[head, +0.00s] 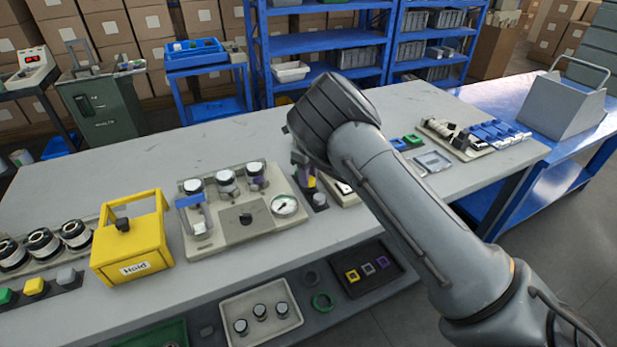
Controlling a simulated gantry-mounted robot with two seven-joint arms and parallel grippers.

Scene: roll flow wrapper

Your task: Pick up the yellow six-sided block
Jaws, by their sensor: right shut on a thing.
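My right arm comes in from the lower right, and its right gripper (308,176) points down at the table just right of the gauge panel. It is shut on a small yellow block (312,182). Only a little of the block shows beside the fingers, so its six sides cannot be made out. The wrist hides the upper part of the fingers. I cannot tell whether the block is clear of the surface below it. My left gripper is out of view.
Left of the gripper stands a beige panel (238,236) with a round gauge (284,205) and several capped jars. A yellow "Hold" box (131,247) is further left. A dark tray (372,285) with coloured square rings lies in front. The table's back left is clear.

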